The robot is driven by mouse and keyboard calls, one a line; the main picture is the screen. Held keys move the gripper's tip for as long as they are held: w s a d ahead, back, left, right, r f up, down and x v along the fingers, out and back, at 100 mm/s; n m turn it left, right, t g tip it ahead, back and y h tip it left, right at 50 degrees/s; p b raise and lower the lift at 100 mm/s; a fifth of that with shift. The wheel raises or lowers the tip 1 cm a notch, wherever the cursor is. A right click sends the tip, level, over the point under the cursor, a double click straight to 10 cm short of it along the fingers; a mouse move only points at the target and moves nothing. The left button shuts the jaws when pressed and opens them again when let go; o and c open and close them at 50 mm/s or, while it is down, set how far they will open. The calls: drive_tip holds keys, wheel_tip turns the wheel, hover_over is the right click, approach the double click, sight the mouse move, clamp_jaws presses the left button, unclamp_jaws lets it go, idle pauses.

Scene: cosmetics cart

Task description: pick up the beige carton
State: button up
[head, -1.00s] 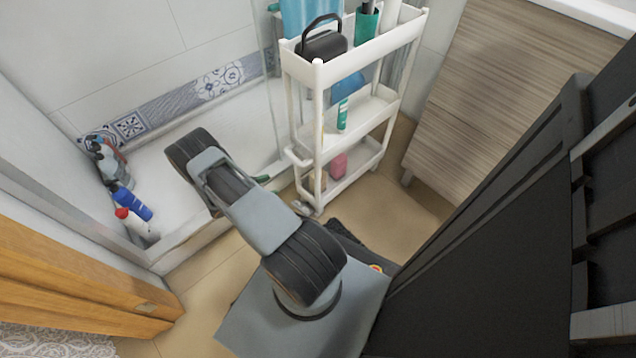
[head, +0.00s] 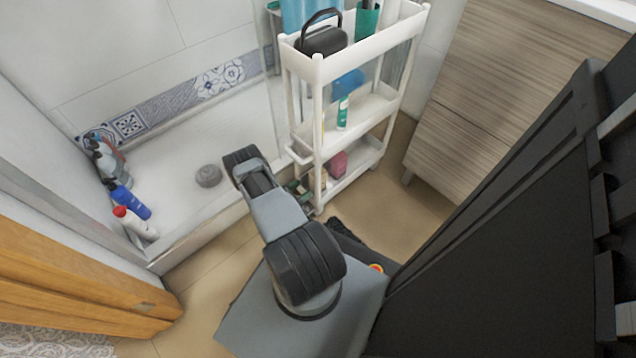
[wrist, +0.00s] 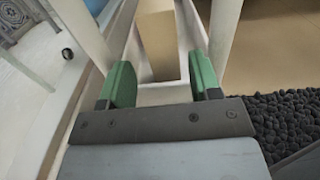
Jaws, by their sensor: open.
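The beige carton (wrist: 157,42) stands in the white tray-like shelf of the cart in the wrist view, just ahead of my gripper. My gripper (wrist: 163,82) is open, with its two green fingers apart and the carton's near end beyond the gap between them. Nothing is held. In the head view my gripper (head: 299,188) is at the left end of the cart's lowest shelf, partly hidden by my arm. The carton is hard to make out there, behind the cart's post.
The white cart (head: 318,120) has posts on both sides of my gripper. A pink box (head: 338,164) is on its lowest shelf and a green-and-white bottle (head: 342,113) above. A dark pebbled mat (wrist: 285,120) lies at right. The shower tray's ledge (head: 210,228) is at left.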

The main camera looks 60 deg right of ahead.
sight(312, 182)
drive_tip(key=shift+b+x, duration=1)
drive_tip(key=shift+x, duration=1.85)
drive_tip(key=shift+f, duration=0.1)
drive_tip(key=shift+c, duration=0.4)
drive_tip(key=c, duration=0.6)
